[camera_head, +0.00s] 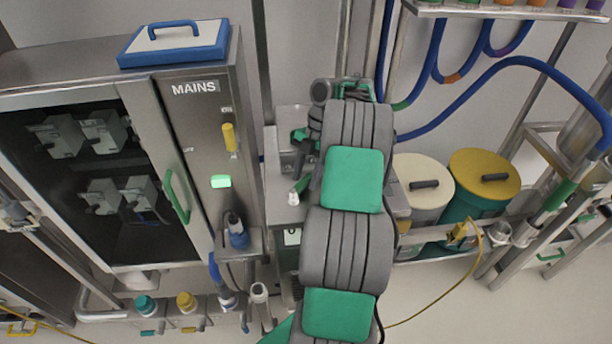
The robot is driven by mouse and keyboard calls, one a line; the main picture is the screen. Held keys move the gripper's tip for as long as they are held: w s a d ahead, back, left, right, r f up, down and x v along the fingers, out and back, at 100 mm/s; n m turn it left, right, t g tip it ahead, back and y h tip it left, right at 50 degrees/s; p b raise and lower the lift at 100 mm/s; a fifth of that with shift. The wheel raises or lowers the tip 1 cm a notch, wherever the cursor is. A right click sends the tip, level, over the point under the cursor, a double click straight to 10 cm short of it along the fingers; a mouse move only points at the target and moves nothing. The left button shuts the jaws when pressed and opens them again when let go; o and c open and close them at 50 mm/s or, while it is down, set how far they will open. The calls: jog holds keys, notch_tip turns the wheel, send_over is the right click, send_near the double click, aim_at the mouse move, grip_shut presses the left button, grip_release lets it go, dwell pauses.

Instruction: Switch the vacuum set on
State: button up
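The steel cabinet marked MAINS (195,89) stands at the left. A yellow lever (229,138) sits upright on its front, with a lit green lamp (221,181) below. A steel unit (281,213) stands right of the cabinet, mostly hidden behind my arm. A small plate marked 0 (292,237) shows low on its front. I cannot tell for sure that this unit is the vacuum set, and its switch is not clearly visible. My gripper (298,188) seems to be in front of this unit, left of my arm. Its fingers are too small and covered to read.
A glass-doored section with a green handle (177,196) fills the left. A blue-rimmed lid (174,43) lies on top. A cream-lidded bin (423,182) and yellow-lidded bin (484,175) stand right of my arm. Blue hoses (500,64) loop above them. A yellow cable (440,293) crosses the floor.

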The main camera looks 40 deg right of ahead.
jog(key=p+v, duration=0.6)
jog(key=v, duration=0.1)
jog(key=shift+a, duration=0.1)
jog(key=shift+d+r+p, duration=0.3)
jog(key=shift+p, duration=0.35)
